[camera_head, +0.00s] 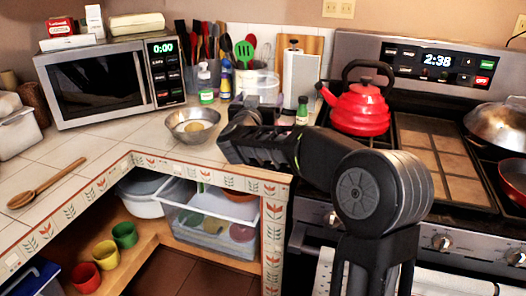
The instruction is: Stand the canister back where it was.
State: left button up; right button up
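My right arm reaches in from the lower right. Its black gripper (238,112) is over the counter, just right of the metal bowl. The fingertips point away from me, and I cannot tell whether they are open or shut on something. A whitish, see-through round container (262,84) stands upright behind the gripper, its lower part partly hidden by the arm. A brown cylindrical container (34,101) stands at the far left, beside the microwave. I cannot tell which of these is the canister. My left gripper is not in view.
A metal bowl (178,127), a soap bottle (206,88) and a paper towel roll (293,80) stand on the tiled counter. A red kettle (360,108) is on the stove. A wooden spoon (45,184) lies left; the counter between is clear.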

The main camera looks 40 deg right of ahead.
jog(key=shift+f+b, duration=0.45)
jog(key=shift+f, duration=1.9)
jog(key=shift+f+b, duration=0.45)
jog(key=shift+f, duration=2.05)
jog(key=o, duration=1.8)
jog(key=shift+f, duration=0.25)
jog(key=shift+r, duration=0.1)
jog(key=shift+a+r, duration=0.1)
jog(key=v, duration=1.2)
